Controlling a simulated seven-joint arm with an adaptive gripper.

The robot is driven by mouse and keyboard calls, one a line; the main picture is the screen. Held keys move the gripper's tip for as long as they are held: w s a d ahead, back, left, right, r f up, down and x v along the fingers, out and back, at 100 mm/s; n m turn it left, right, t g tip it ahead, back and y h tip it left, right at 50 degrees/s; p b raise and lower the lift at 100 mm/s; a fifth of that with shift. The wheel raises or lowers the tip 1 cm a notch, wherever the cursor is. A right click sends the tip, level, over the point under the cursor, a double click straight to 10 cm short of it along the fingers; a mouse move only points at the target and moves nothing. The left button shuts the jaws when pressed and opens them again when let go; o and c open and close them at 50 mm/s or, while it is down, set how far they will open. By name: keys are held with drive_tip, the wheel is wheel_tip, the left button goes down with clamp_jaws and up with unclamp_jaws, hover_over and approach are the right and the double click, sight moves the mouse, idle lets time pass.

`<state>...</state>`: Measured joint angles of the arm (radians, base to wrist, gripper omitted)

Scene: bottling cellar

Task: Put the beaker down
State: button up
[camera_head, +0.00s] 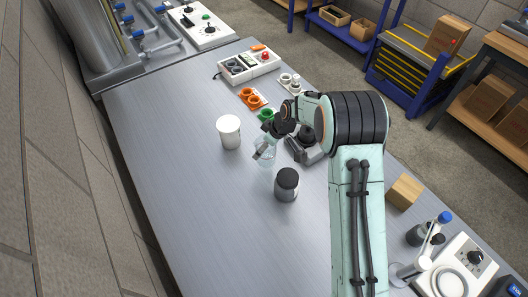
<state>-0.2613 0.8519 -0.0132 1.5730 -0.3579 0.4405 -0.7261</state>
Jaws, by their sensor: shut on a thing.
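A clear glass beaker (264,154) is near the middle of the grey steel table (240,235), partly hidden by my gripper. My gripper (264,150) comes in from the right and is shut on the beaker, with a finger at its side. I cannot tell whether the beaker's base touches the table. A white cup (229,132) stands upright just left of the beaker. A dark jar with a black lid (287,184) stands in front and to the right of it.
Orange rings (252,98) and green rings (266,115) lie behind the beaker. A white control box (249,66) is at the far edge. A wooden block (404,191) and a white device (458,270) stand at the right. The table's front left is clear.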

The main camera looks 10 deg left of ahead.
drive_tip(key=shift+f, duration=1.55)
drive_tip(key=shift+f, duration=0.15)
drive_tip(key=o, duration=1.1)
drive_tip(key=shift+o, duration=0.2)
drive_tip(key=v, duration=1.2)
